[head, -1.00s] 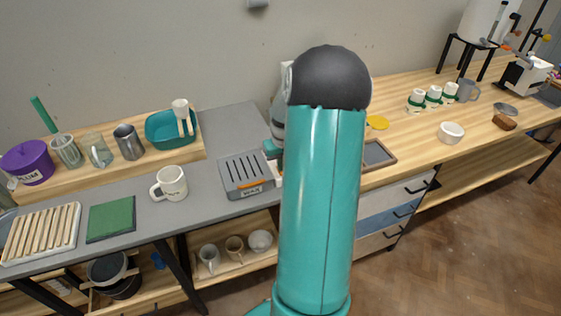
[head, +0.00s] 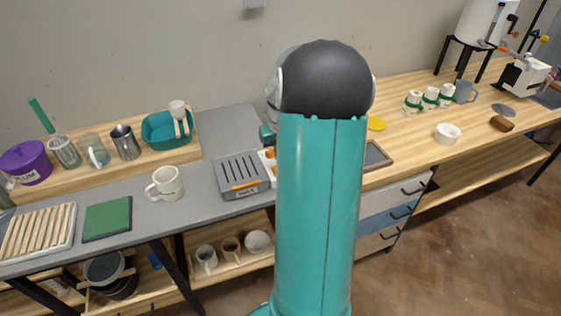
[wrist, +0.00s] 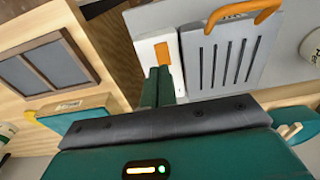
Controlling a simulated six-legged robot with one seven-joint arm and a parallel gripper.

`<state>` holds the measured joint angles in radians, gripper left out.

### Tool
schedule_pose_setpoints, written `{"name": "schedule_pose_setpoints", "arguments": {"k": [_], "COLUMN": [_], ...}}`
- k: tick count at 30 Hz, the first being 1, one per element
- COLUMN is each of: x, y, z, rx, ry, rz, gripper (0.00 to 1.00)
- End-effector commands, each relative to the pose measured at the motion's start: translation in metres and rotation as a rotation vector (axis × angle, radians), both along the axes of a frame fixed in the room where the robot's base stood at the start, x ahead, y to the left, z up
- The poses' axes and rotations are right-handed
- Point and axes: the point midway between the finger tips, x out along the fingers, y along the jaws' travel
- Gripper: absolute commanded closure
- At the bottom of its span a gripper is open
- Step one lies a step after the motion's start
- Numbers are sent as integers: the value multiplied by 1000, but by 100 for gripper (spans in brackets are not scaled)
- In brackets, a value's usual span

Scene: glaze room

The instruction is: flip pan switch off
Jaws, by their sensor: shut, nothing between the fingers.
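The pan unit (head: 232,170) is a grey slotted plate with an orange front handle, on the grey counter left of my arm. Its white switch box (head: 267,153) with orange on it stands against its right side, partly behind my arm. In the wrist view, the white box (wrist: 145,49) carries an orange switch (wrist: 162,60) beside the slotted plate (wrist: 222,62). My gripper (wrist: 159,72) is shut and empty, its teal fingertips close by the orange switch. I cannot tell whether they touch it, or which way the switch is tilted.
A white mug (head: 166,184) stands left of the pan unit. A dark framed tray (head: 376,156) lies to the right, with a yellow disc (head: 376,123) behind it. Green and slatted boards lie at the far left. The grey counter behind the pan unit is clear.

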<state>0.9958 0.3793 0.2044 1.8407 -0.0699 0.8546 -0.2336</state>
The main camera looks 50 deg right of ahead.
Motion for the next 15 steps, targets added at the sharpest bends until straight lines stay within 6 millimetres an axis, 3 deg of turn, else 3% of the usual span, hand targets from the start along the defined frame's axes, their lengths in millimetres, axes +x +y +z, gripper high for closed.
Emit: {"name": "schedule_pose_setpoints", "arguments": {"k": [9, 15], "x": [0, -1], "y": [4, 5], "z": [61, 75], "rx": [-3, 1], "ry": [-2, 0], "rz": [3, 2], "gripper": [100, 100]}}
